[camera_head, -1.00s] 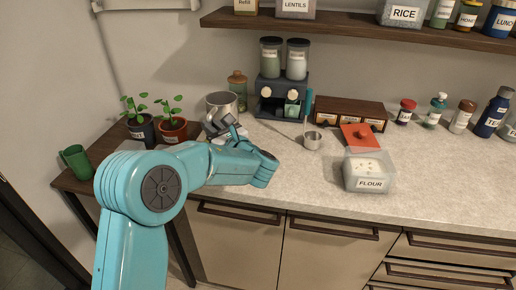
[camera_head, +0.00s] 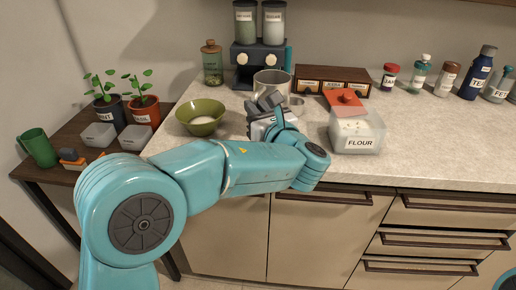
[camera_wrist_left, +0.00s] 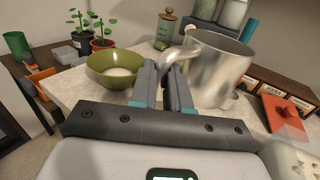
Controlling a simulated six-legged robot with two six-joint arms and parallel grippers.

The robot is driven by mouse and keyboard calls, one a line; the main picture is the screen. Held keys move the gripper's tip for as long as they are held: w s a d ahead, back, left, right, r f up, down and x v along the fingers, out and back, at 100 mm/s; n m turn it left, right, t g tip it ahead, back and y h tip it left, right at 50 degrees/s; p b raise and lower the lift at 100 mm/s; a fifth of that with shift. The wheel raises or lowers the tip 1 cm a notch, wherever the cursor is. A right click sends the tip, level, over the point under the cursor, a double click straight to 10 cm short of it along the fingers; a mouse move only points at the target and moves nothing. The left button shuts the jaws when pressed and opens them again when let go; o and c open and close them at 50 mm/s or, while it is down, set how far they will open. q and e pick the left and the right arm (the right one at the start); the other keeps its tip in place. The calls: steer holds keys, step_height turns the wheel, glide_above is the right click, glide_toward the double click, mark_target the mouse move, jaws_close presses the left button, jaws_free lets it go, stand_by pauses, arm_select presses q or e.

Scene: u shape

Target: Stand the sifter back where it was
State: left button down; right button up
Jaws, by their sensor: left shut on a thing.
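The sifter (camera_head: 271,82) is a shiny metal cup, upright in front of the dark machine. It also shows large in the left wrist view (camera_wrist_left: 218,72), with its curved handle towards me. My left gripper (camera_head: 266,104) is shut on that handle; in the left wrist view its fingers (camera_wrist_left: 168,75) meet at the handle. I cannot tell whether the sifter's base touches the counter. A green bowl (camera_head: 201,118) with white powder stands to the left of the sifter, apart from it. My right gripper is out of view.
The flour box (camera_head: 355,142) with its red lid (camera_head: 345,101) stands to the right. The dark machine (camera_head: 258,65), a wooden drawer box (camera_head: 332,78) and a glass jar (camera_head: 212,66) stand behind. Potted plants (camera_head: 107,107) are on the left table.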

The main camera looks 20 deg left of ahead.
arm_select(q)
step_height(320, 180, down, 11)
steer(key=shift+r+b, duration=0.2)
steer(key=shift+b, duration=0.4)
steer(key=shift+r, duration=0.1)
steer(key=shift+s, duration=0.1)
steer(key=shift+f, duration=0.2)
steer(key=c, duration=1.1)
jaws_free()
